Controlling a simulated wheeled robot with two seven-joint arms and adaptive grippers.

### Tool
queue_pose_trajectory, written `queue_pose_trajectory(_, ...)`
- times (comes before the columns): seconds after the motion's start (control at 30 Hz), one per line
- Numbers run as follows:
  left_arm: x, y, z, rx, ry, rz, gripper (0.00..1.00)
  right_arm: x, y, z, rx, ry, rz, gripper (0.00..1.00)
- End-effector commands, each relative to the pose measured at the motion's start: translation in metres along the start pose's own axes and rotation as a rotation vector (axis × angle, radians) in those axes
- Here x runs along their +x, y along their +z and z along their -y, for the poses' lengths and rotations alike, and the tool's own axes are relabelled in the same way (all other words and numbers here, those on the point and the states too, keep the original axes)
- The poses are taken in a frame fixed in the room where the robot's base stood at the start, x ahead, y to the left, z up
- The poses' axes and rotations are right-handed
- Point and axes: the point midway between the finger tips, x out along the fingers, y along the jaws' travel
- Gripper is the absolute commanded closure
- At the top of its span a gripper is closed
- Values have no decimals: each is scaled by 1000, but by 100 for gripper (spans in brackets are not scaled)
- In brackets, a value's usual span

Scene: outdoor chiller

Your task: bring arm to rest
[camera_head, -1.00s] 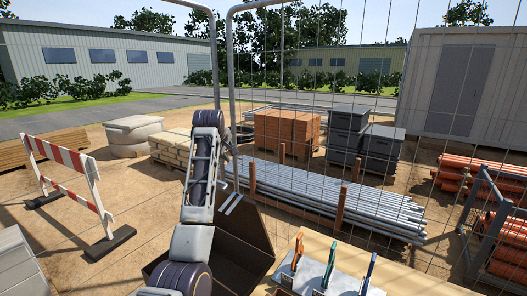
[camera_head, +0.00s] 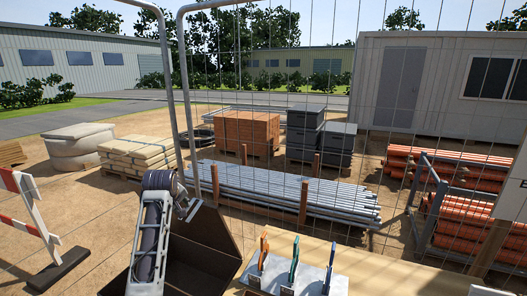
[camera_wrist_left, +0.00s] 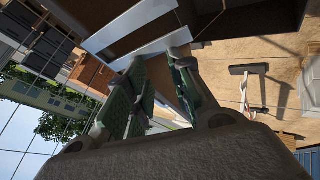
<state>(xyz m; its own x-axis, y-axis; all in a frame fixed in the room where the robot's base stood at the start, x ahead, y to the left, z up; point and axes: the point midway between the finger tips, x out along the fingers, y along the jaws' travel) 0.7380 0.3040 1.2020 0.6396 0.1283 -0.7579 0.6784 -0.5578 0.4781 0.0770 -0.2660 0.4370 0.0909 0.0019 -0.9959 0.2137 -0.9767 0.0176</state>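My left arm (camera_head: 150,240) rises from the bottom edge left of centre in the head view, in front of an open dark brown bin (camera_head: 215,240). Its gripper is hidden there behind the arm. In the left wrist view the left gripper (camera_wrist_left: 160,70) shows two dark fingers with green pads, a gap between them. I see nothing held in it. Two pale metal strips (camera_wrist_left: 145,42) lie just beyond the fingertips; whether they touch is unclear. My right arm and gripper are in neither view.
A wooden bench top (camera_head: 385,272) holds a grey rack (camera_head: 310,277) with orange, teal and blue-handled tools. A wire mesh fence (camera_head: 183,90) stands ahead. Beyond it are grey pipes (camera_head: 270,190) and orange pipes (camera_head: 465,215). A striped barrier (camera_head: 35,220) stands left.

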Motion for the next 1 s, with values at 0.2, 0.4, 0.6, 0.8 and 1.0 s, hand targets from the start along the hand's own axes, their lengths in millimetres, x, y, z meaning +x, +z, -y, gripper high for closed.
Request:
queue_pose_trajectory(0.2,12,29,36,98,-27,18,77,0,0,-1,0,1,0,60)
queue_pose_trajectory(0.4,20,54,68,189,-48,36,77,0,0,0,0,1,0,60)
queue_pose_trajectory(0.6,24,81,99,282,-65,60,77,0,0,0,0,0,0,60)
queue_pose_trajectory(0.8,24,108,130,375,-80,86,77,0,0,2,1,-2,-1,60)
queue_pose_trajectory(1.0,22,135,160,469,-91,116,77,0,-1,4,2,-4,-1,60)
